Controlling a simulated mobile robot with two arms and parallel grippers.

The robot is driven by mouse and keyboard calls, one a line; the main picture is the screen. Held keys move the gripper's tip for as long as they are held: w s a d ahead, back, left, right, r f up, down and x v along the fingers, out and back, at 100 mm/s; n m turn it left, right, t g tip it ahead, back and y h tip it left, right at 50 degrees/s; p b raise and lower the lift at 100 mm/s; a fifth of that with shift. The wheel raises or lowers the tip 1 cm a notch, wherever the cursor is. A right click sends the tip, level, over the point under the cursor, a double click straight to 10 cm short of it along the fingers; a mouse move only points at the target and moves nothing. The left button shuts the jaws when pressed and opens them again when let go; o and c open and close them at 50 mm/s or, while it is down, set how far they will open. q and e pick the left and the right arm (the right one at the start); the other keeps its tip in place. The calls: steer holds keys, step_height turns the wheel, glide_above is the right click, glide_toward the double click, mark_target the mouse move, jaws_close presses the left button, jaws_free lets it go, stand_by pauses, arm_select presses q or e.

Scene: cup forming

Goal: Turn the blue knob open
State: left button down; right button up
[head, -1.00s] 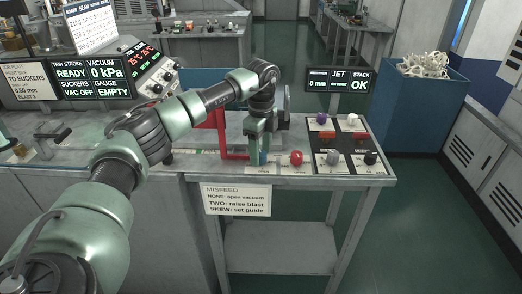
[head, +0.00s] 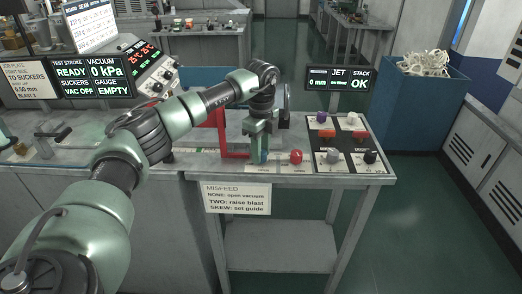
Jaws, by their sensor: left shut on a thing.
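The blue knob (head: 264,157) sits near the front edge of the bench, to the left of a red knob. Only a small part of it shows; my left gripper's fingers hide the rest. My left gripper (head: 259,156) points down over the blue knob and is shut on it. My left arm comes in from the left and reaches across the bench. How far the knob is turned cannot be told. My right gripper is not in view.
The red knob (head: 296,157) stands close to the right of my gripper. A black panel with purple (head: 321,117), white, grey (head: 332,156) and black (head: 370,157) knobs lies further right. The sucker display (head: 92,76) reads VAC OFF, 0 kPa, EMPTY. A red frame (head: 222,135) stands behind my gripper.

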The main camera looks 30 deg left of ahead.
arm_select(q)
steer(key=m+p, duration=0.1)
steer(key=m, duration=0.7)
steer(key=shift+m, duration=0.3)
steer(key=m, duration=0.4)
steer(key=shift+m+p, duration=0.3)
steer(key=shift+p, duration=0.1)
steer(key=m, duration=0.4)
steer(key=shift+m, duration=0.3)
steer(key=m, duration=0.3)
steer(key=shift+m, duration=0.3)
steer(key=m, duration=0.4)
steer(key=shift+a, duration=0.1)
steer(key=m, duration=0.9)
steer(key=shift+r, duration=0.1)
steer(key=shift+m, duration=0.3)
